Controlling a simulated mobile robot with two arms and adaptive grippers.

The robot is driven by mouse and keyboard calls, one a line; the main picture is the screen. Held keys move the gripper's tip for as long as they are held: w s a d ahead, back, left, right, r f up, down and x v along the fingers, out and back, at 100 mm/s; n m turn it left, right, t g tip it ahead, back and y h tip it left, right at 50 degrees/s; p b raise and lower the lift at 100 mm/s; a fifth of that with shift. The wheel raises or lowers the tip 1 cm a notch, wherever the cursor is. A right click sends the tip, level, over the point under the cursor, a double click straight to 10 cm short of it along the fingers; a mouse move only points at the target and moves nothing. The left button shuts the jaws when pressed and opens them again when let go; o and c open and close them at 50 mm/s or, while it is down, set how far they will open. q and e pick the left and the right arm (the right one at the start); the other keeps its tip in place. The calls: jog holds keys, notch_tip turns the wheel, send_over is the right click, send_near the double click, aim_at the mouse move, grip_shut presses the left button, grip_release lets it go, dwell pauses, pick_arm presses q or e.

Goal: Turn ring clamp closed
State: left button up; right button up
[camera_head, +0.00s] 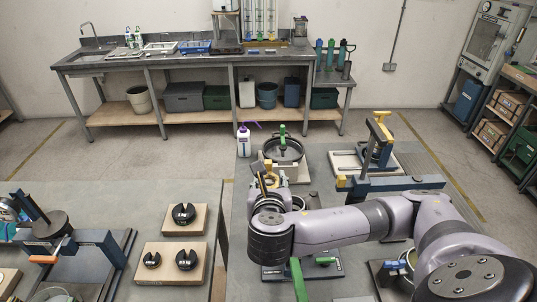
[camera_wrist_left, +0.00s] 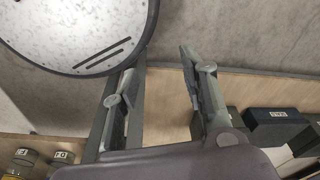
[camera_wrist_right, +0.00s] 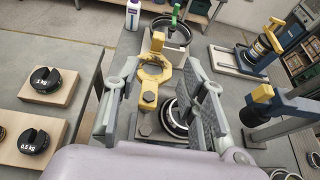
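A yellow ring-shaped piece (camera_wrist_right: 155,74), which looks like the ring clamp, shows in the right wrist view, with a yellow upright end at its far side and a dark bolt-like end near me. Part of it shows in the head view (camera_head: 269,181) beside my right gripper. My right gripper (camera_wrist_right: 160,100) is open, one finger to the left and one to the right of the yellow piece. I cannot tell whether either finger touches it. A round silver and black fitting (camera_wrist_right: 176,118) sits below it, partly hidden. My left gripper (camera_wrist_left: 160,85) is open and empty.
A round pot with a green handle (camera_head: 283,151) stands behind my right gripper, near a white bottle (camera_head: 243,141). Blue-and-yellow fixtures (camera_head: 375,148) stand to the right. Black weights on wooden blocks (camera_head: 183,214) lie on the left table.

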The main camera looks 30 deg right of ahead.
aim_at(268, 163)
pick_arm(q)
jog(key=s+a+r+g+p, duration=0.15)
jog(key=s+a, duration=0.25)
jog(key=s, duration=0.4)
pick_arm(e)
jog(key=x, duration=0.4)
jog(key=shift+r, duration=0.15)
jog(key=x, duration=0.2)
jog(key=shift+w+d+p, duration=0.15)
jog(key=shift+d+p, duration=0.05)
jog(key=shift+p, duration=0.1)
jog(key=p+x, duration=0.1)
jog(key=x, duration=0.4)
jog(key=shift+w, duration=0.1)
jog(key=shift+p+x, duration=0.4)
jog(key=shift+x, duration=0.75)
jog(key=shift+w+f, duration=0.3)
jog(key=shift+w+d+f, duration=0.25)
jog(key=shift+w+d, duration=0.05)
pick_arm(q)
jog(key=w+d+r, duration=0.1)
jog(key=w+r+t, duration=0.1)
jog(key=shift+w+d+r, duration=0.2)
jog(key=shift+w+d, duration=0.1)
jog(key=shift+d, duration=0.1)
jog(key=shift+w, duration=0.1)
pick_arm(e)
jog(key=shift+c, duration=0.5)
